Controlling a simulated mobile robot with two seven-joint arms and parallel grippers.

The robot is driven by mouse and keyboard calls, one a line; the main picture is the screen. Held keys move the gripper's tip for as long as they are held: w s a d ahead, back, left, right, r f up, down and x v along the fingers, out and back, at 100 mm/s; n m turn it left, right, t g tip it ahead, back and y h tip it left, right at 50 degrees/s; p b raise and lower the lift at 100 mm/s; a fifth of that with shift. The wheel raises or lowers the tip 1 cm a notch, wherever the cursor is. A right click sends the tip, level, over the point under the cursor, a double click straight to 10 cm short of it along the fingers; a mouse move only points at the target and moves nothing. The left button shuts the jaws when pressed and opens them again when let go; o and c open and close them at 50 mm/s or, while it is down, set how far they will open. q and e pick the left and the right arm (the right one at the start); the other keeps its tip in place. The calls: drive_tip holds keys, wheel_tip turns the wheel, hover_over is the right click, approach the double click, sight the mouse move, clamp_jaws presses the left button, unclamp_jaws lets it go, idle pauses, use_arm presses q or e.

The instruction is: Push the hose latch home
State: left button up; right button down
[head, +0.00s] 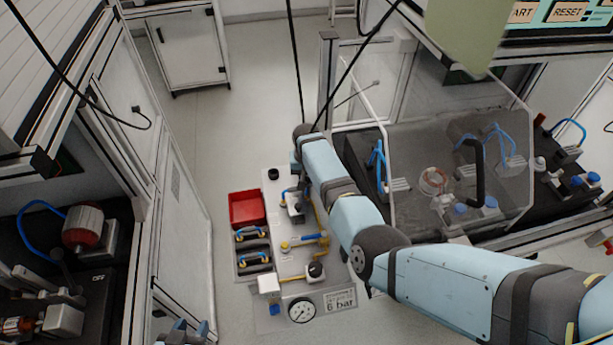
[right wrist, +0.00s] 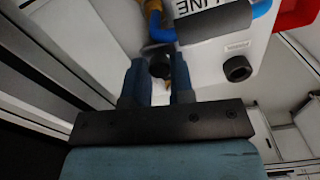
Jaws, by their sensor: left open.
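The pneumatic panel stands low in the middle of the head view, with blue hose pieces (head: 290,190), brass-yellow fittings (head: 303,241) and a round gauge (head: 302,310). I cannot single out the hose latch with certainty. In the right wrist view, my right gripper (right wrist: 160,75) reaches to the white panel. A dark round knob-like part (right wrist: 160,66) sits between its fingers; whether they press on it is unclear. My left gripper (head: 185,332) is open at the bottom edge of the head view, apart from the panel.
A red bin (head: 248,208) and blue-handled parts (head: 252,258) are left of the panel. A black port (right wrist: 237,68) projects from the white panel in the right wrist view. The floor (head: 215,130) behind is clear.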

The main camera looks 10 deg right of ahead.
drive_tip(key=shift+w+f+b, duration=0.25)
drive_tip(key=shift+w+b, duration=0.7)
drive_tip(key=shift+b, duration=0.2)
drive_tip(key=shift+w+r+b, duration=0.15)
drive_tip(key=shift+w+b, duration=0.25)
drive_tip(key=shift+w, duration=0.15)
drive_tip(key=shift+r, duration=0.15)
drive_tip(key=c, duration=1)
unclamp_jaws()
drive_tip(key=shift+o, duration=0.2)
wheel_tip(320, 180, up, 14)
drive_tip(key=p, duration=0.1)
drive_tip(key=shift+p, duration=0.3)
drive_tip(key=shift+f, duration=0.2)
